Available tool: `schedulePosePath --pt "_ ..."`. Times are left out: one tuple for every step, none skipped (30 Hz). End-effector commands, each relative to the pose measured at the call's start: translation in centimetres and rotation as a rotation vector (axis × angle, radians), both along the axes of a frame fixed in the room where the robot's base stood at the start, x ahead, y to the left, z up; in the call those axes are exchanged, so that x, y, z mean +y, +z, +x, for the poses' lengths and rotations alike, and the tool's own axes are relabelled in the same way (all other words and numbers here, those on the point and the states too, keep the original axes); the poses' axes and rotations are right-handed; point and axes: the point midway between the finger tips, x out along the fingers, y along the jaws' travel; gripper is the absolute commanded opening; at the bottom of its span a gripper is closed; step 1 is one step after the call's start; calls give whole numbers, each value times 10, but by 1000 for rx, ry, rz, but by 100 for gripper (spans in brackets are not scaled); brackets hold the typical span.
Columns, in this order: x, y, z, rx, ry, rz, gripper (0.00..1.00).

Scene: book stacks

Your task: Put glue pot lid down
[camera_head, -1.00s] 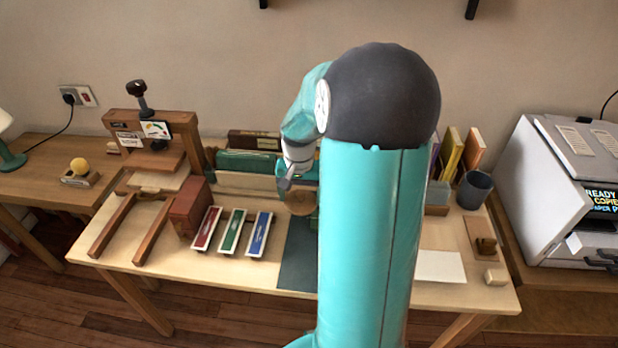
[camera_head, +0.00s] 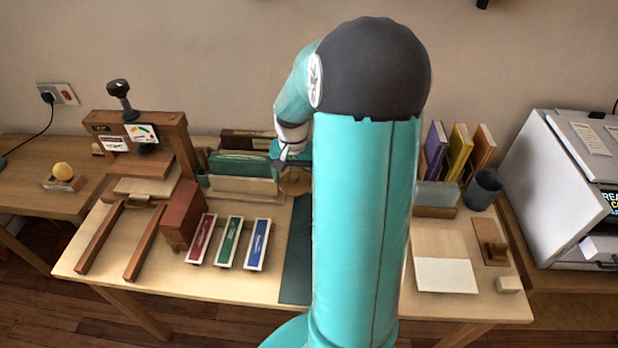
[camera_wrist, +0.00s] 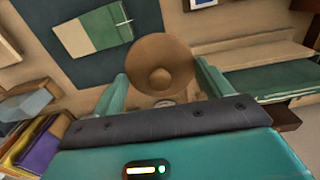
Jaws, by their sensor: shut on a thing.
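The glue pot lid is a round brown disc with a small centre knob (camera_wrist: 161,80); in the head view it (camera_head: 295,181) shows beside my arm, toward the back of the bench. My gripper (camera_wrist: 160,90) has its two teal fingers at either side of the lid and is shut on it. In the head view my gripper (camera_head: 284,160) is partly hidden by my arm. In the wrist view the lid is held in the air with its knob facing the camera. A small pale round thing shows below the lid, too covered to identify.
A dark mat (camera_head: 297,255) lies on the bench; the wrist view shows a green and cream book (camera_wrist: 93,30) on it. Red (camera_head: 201,238), green (camera_head: 230,242) and blue (camera_head: 258,243) trays stand left of it. A grey cup (camera_head: 483,190) and white sheet (camera_head: 446,275) are at right.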

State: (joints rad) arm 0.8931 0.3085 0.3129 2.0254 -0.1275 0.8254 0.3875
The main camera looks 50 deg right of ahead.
Motion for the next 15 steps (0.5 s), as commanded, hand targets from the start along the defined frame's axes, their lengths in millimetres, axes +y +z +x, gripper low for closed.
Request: schedulePosePath --pt "-9 -5 3 1 -4 3 56" --pt "-14 -8 4 0 -5 4 56" --pt "-21 -12 8 0 -5 4 56" --pt "-27 -15 10 2 -5 4 56" --pt "-32 -18 13 0 -5 4 56" --pt "-39 -22 17 0 -4 4 56" --pt "-45 -24 19 0 -4 4 56" --pt "-51 -27 22 0 -4 4 56" --pt "-58 -31 26 0 -4 4 56" --pt "-64 -33 29 0 -4 3 56" --pt "-70 -37 31 0 -4 4 56" --pt "-75 -43 34 1 -4 4 56" --pt "-79 -48 36 2 -3 4 56" --pt "-83 -54 38 2 -3 5 56" --pt "-88 -61 41 2 -3 5 56"
